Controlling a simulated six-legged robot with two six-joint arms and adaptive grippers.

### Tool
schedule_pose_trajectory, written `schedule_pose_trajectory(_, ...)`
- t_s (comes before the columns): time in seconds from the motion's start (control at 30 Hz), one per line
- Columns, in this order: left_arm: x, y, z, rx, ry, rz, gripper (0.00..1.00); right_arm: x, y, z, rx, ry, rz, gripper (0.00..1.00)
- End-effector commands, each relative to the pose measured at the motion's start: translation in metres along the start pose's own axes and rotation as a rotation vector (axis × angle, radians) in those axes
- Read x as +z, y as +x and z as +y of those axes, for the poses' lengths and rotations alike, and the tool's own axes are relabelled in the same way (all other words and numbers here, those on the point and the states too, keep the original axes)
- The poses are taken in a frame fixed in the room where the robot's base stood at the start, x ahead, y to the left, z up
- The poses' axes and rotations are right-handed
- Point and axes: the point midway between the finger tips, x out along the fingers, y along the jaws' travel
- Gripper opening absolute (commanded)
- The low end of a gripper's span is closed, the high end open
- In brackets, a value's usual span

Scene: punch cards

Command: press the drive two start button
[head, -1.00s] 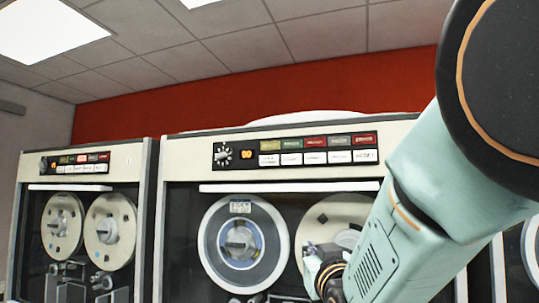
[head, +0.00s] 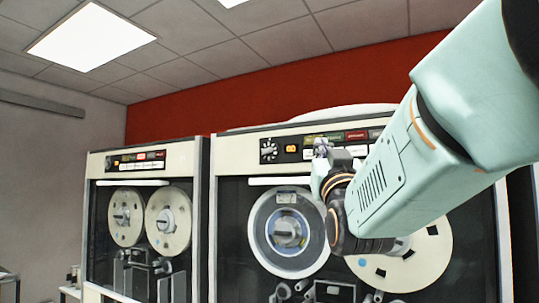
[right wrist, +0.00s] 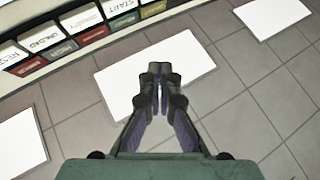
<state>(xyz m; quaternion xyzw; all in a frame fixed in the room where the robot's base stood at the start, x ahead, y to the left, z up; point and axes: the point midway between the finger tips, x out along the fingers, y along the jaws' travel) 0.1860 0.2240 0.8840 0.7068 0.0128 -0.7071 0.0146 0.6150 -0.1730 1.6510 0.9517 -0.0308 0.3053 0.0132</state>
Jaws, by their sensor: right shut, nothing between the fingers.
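Two tape drives show in the head view, a nearer one (head: 232,200) and one further left (head: 97,230). No drive number is readable. The nearer drive has a row of white buttons (head: 309,154) under coloured lamps. My right gripper (head: 321,150) is in front of this row and hides part of it. In the right wrist view my right gripper (right wrist: 160,75) is shut and empty. A white button marked START (right wrist: 118,7) is at the top edge there, beyond and left of the fingertips, with a visible gap in the picture. My left gripper is out of view.
Other white buttons, including UNLOAD (right wrist: 42,39), sit beside START. The nearer drive's tape reels (head: 287,233) are below the panel, partly behind my right arm. A dial (head: 268,150) is left of the buttons. Ceiling lights (right wrist: 155,75) are behind the fingers.

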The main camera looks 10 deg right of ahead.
Motion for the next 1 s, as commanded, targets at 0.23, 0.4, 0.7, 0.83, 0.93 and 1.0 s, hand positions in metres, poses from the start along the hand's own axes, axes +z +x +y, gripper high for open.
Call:
schedule_pose_trajectory(0.23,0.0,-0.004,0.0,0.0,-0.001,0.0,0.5,0.003,0.005,0.002,-0.002,0.001,-0.002,0.0)
schedule_pose_trajectory(0.4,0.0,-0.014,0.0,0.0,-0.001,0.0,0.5,0.011,0.018,0.011,-0.001,0.004,-0.003,0.0)
schedule_pose_trajectory(0.7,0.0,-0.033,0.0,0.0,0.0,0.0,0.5,0.029,0.043,0.029,-0.003,0.003,-0.001,0.0)
schedule_pose_trajectory(0.83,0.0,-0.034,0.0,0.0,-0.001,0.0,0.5,0.036,0.051,0.035,-0.003,0.004,-0.001,0.0)
schedule_pose_trajectory(0.93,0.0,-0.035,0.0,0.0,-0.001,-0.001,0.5,0.04,0.056,0.038,-0.005,0.002,-0.001,0.0)
schedule_pose_trajectory(1.0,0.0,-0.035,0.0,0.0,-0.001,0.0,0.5,0.041,0.058,0.04,-0.004,0.002,-0.001,0.0)
